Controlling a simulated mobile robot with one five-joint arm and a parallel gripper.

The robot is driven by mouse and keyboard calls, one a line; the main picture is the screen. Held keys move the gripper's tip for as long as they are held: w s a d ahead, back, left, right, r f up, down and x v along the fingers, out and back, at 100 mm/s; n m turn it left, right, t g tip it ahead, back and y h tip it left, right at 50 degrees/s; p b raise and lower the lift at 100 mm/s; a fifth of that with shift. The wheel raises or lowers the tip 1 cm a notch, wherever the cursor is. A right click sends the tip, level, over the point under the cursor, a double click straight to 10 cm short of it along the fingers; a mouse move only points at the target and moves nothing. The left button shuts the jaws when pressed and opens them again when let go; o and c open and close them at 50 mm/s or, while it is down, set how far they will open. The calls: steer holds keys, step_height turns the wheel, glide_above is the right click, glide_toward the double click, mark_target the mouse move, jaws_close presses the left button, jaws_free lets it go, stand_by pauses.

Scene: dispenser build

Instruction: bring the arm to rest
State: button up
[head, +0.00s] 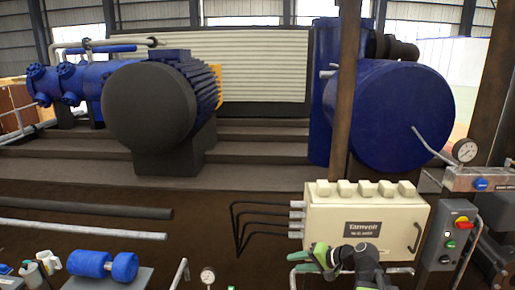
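My arm rises from the bottom edge right of centre in the head view. Its dark and green end, my gripper (318,258), points left in front of the lower part of a cream electrical box (388,215). The fingers are small and overlap in this view, so I cannot tell whether they are open or shut. I see no object clearly held. I cannot tell whether the gripper touches the box.
A brown post (345,90) rises behind.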

steer(key=s+a+f+n+g+h, duration=0.2)
steer(key=s+a+f+n+g, duration=0.15)
steer(key=a+f, duration=0.3)
steer(key=s+d+f+n+g+h, duration=0.1)
steer(key=s+d+f+g+h, duration=0.25)
steer(key=s+d+h, duration=0.3)
step_height(320, 180, up, 24)
steer(key=s+d+p, duration=0.1)
steer(key=p, duration=2.4)
steer(key=shift+d+r, duration=0.2)
steer(key=shift+d, duration=0.2)
steer(key=shift+h, duration=0.25)
